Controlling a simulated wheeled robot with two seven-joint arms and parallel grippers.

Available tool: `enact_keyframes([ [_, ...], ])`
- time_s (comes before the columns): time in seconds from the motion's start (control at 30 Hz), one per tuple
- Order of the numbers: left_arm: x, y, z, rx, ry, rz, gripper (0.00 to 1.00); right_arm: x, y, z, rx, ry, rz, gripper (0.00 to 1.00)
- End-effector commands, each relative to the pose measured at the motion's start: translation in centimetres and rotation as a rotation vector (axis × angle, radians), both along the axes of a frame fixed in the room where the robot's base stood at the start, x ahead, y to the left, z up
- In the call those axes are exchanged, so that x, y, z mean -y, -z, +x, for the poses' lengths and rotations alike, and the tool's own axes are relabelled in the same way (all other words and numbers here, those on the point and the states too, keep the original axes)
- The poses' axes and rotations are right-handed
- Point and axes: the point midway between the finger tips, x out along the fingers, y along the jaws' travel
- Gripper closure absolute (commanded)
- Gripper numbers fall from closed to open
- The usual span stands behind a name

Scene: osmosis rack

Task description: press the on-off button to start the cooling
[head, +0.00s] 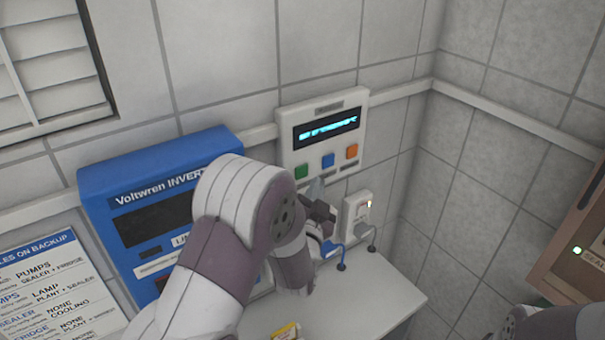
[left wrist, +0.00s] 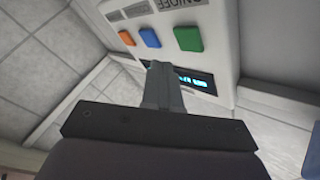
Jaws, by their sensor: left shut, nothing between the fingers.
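A white control panel (head: 318,108) with a lit blue display (head: 327,129) hangs on the tiled wall. Below the display are a green button (head: 301,171), a blue button (head: 328,160) and an orange button (head: 352,151). In the left wrist view the panel appears upside down, with an ON/OFF label (left wrist: 180,3) beside the green button (left wrist: 188,38). My left gripper (head: 317,188) is shut and empty, just below the green and blue buttons. In the wrist view its fingertips (left wrist: 158,68) overlap the display; contact cannot be told. My right gripper is not in view.
A blue Voltwren inverter (head: 95,180) is left of the panel, partly behind my left arm. A wall socket (head: 353,208) with plugs and cables is below the panel, above a white shelf (head: 385,290). A brown cabinet (head: 570,255) stands at right.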

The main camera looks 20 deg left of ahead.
Motion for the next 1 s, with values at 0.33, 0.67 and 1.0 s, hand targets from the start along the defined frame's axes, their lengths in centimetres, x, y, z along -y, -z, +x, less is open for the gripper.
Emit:
enact_keyframes([
  [0.33,2.2,0.0,-1.7,0.001,0.0,0.001,1.0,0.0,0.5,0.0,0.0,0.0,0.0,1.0],
  [0.67,2.2,0.0,-1.7,0.0,-0.001,0.001,1.0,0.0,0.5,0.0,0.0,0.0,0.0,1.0],
  [1.0,3.4,0.1,-2.6,0.001,0.004,0.001,1.0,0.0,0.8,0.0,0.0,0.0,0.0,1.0],
])
